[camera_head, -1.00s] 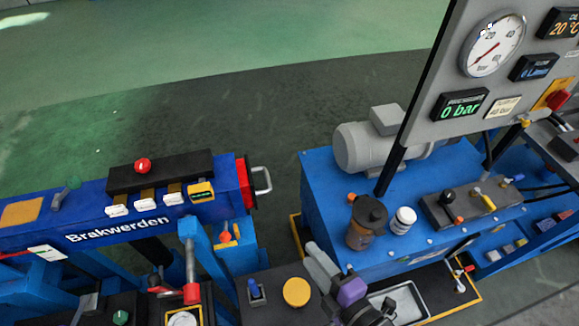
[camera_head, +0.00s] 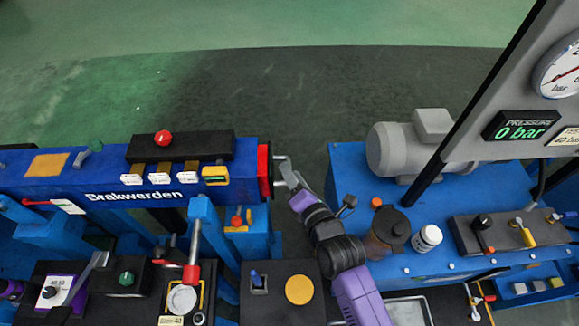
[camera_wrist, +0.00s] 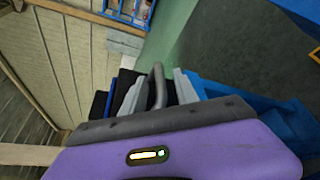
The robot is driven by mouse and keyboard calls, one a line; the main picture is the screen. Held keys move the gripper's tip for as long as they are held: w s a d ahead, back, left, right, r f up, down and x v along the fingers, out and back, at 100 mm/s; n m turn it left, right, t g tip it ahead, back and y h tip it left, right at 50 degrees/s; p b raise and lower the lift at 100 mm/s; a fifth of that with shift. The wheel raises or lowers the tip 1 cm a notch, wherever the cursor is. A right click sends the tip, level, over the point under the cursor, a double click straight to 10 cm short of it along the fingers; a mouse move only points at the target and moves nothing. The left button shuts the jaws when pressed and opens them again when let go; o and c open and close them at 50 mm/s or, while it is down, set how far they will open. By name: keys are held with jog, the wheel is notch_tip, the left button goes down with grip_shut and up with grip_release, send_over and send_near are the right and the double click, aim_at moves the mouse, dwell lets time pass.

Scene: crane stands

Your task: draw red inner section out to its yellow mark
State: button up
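The red inner section (camera_head: 264,170) shows only as a red end collar at the right end of the blue boom marked "Brakwerden" (camera_head: 60,187). A grey loop handle (camera_head: 281,178) sticks out of it to the right. No yellow mark shows on the red part. My gripper (camera_head: 286,172) is at this handle, reaching up from the lower right. In the wrist view the handle (camera_wrist: 157,86) stands between the two grey fingers of my gripper (camera_wrist: 158,92). The fingers look apart, with narrow gaps beside the handle.
A blue power unit (camera_head: 350,180) with a grey motor (camera_head: 400,147), brown jar (camera_head: 385,232) and white tub (camera_head: 427,238) stands to the right. A black box with a yellow button (camera_head: 299,290) is below.

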jog(key=shift+x, duration=1.25)
grip_shut()
jog(key=shift+f, duration=0.15)
dwell(0.4)
